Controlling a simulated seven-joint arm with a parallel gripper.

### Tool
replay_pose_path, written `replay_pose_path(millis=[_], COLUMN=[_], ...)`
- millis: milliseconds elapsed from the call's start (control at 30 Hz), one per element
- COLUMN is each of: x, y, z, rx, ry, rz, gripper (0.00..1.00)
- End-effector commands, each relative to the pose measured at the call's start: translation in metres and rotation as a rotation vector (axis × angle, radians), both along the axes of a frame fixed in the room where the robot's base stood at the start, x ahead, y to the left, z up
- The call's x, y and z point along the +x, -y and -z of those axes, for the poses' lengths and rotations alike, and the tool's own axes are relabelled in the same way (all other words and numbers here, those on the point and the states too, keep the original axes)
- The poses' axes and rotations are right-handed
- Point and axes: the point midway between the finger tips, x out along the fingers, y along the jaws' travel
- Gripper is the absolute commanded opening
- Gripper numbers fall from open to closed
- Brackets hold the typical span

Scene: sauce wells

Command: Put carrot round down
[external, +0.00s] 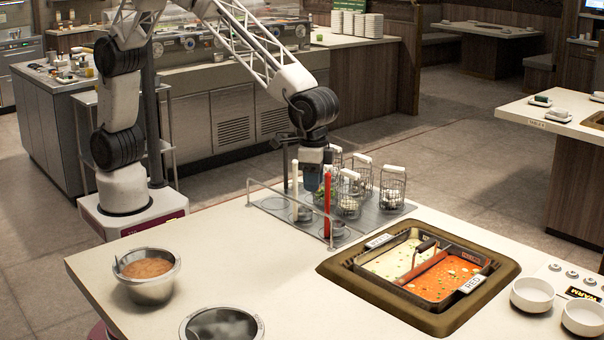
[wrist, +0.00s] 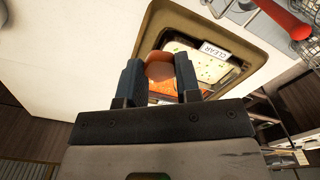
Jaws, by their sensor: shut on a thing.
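The orange carrot round (wrist: 160,67) is between the two fingers of my gripper (wrist: 159,80) in the wrist view; the gripper is shut on it. In the external view my gripper (external: 312,183) is above the grey rack of wire baskets, behind the hot pot. The carrot round cannot be made out there. The divided hot pot (external: 424,270) is set in the counter, with pale broth on one side and orange-red broth on the other. In the wrist view the pot's pale side (wrist: 209,62) and its CLEAR label show beyond the fingers.
Several wire baskets (external: 392,187) stand on the grey rack, close to my gripper. A red handle (external: 327,205) and a white handle (external: 295,183) stand upright there. A steel bowl of brown sauce (external: 147,275) and white bowls (external: 532,293) are on the counter. The counter's middle is clear.

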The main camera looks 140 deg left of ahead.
Motion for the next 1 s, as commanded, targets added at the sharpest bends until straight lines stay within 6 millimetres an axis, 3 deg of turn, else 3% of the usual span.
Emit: replay_pose_path(millis=[100, 500, 1000], x=[-0.021, -0.096, -0.205], y=[-0.032, -0.121, -0.209], z=[-0.002, -0.002, 0.000], rx=[0.000, 0.000, 0.000], ry=[0.000, 0.000, 0.000], rz=[-0.168, -0.745, -1.464], gripper=[0.10, 0.10, 0.10])
